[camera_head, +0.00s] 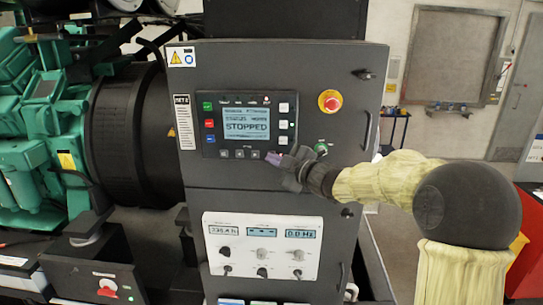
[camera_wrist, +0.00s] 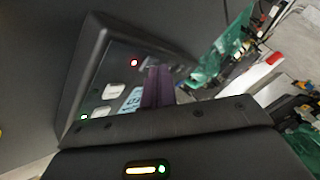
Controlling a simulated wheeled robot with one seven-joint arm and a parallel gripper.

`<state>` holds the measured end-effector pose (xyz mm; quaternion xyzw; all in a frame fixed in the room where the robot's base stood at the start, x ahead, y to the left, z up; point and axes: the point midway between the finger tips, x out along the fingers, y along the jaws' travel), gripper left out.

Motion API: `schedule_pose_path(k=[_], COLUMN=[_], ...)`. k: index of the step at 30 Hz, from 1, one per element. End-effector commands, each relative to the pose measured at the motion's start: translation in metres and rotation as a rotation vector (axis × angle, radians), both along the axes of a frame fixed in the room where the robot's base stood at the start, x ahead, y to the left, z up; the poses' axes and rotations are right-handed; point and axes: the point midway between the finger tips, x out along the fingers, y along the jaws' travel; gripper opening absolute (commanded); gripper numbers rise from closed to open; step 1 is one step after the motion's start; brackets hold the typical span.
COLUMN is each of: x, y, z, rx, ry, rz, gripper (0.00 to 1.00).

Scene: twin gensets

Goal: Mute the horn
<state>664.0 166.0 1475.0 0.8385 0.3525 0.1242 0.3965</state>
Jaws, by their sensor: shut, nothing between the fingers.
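The genset's control panel (camera_head: 244,124) is a dark box with a lit screen reading "STOPPED" (camera_head: 248,126). Coloured buttons line its left side and pale buttons its right side. No label that I can read marks the horn mute button. The panel also shows tilted in the wrist view (camera_wrist: 117,85), with a red light and a green light on it. My gripper (camera_head: 274,159) is shut and empty, at the panel's lower right edge. Its purple fingertips (camera_wrist: 158,87) cover part of the panel; I cannot tell whether they touch it.
A red emergency stop (camera_head: 330,101) on a yellow disc sits right of the panel. A green-ringed switch (camera_head: 321,148) is close to my gripper. A white lower panel (camera_head: 262,246) has knobs and meters. The green engine (camera_head: 35,130) stands at the left.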

Motion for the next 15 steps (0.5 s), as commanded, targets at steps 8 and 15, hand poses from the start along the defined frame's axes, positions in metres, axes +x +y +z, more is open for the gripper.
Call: schedule_pose_path(k=[8, 15], x=[0.0014, -0.0073], y=[-0.0001, 0.0003], z=[0.0001, -0.0009], rx=[0.0, -0.001], ry=[0.0, -0.001], rz=[0.0, 0.0], gripper=[0.0, 0.0])
